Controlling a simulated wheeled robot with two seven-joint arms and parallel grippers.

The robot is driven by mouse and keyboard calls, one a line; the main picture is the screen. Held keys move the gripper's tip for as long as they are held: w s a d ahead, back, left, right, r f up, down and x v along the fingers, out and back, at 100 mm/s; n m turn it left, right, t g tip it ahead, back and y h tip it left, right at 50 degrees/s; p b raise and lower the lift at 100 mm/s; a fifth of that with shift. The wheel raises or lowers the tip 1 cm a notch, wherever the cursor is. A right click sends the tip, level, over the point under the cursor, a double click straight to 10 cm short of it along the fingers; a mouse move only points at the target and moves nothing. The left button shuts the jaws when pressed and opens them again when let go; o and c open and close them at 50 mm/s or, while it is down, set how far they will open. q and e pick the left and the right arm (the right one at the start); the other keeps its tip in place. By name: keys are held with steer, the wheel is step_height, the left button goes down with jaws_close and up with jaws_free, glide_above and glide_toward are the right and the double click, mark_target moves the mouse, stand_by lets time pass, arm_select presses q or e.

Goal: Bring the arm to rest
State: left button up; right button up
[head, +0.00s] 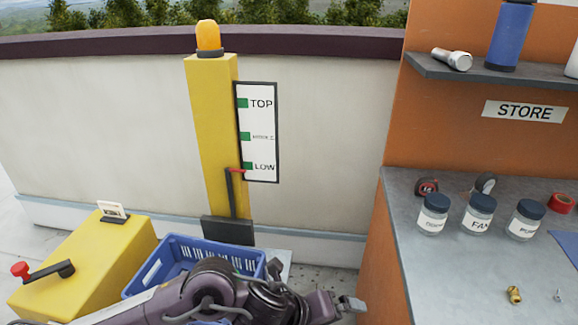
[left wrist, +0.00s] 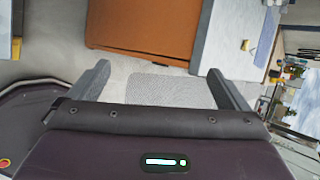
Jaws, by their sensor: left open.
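My left arm comes in along the bottom of the head view, in front of a blue crate (head: 190,250). My left gripper (head: 354,303) is at its right end, low in the picture, between the crate and the orange cabinet. In the left wrist view the two fingers of the gripper (left wrist: 158,75) stand wide apart with nothing between them. Pale floor and a grey mat (left wrist: 165,88) show beyond them. My right gripper is not in view.
A yellow box (head: 90,265) with a red-knobbed crank (head: 42,270) stands left. A yellow post (head: 210,140) with an orange lamp (head: 208,36) stands behind, beside a level board (head: 258,150). A grey counter (head: 440,260) with jars (head: 478,213) is at right.

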arm_select(q)
step_height(320, 180, up, 4)
steer(key=d+n+t+h, duration=0.1)
steer(key=d+n+t, duration=0.15)
steer(key=n, duration=0.35)
steer(key=w+a+r+n+t+y, duration=0.1)
steer(key=w+a+n+t+y, duration=0.15)
steer(key=a+n, duration=0.65)
steer(key=s+a+f+n+g+y, duration=0.3)
steer(key=s+a+f+n, duration=0.25)
steer(key=a+n, duration=0.4)
steer(key=s+a+f+n+g+y, duration=0.2)
steer(key=s+a+f+n+y, duration=0.25)
steer(key=s+a+n, duration=0.5)
step_height(320, 180, down, 34)
steer(key=a+m+g+h+b, duration=0.1)
steer(key=a+m+g+b, duration=0.1)
steer(key=s+a+f+g+b, duration=0.1)
steer(key=s+a+f, duration=0.2)
steer(key=s+f, duration=1.5)
steer(key=shift+s+a+f, duration=0.15)
steer(key=shift+s+f, duration=0.05)
steer(key=shift+s, duration=0.4)
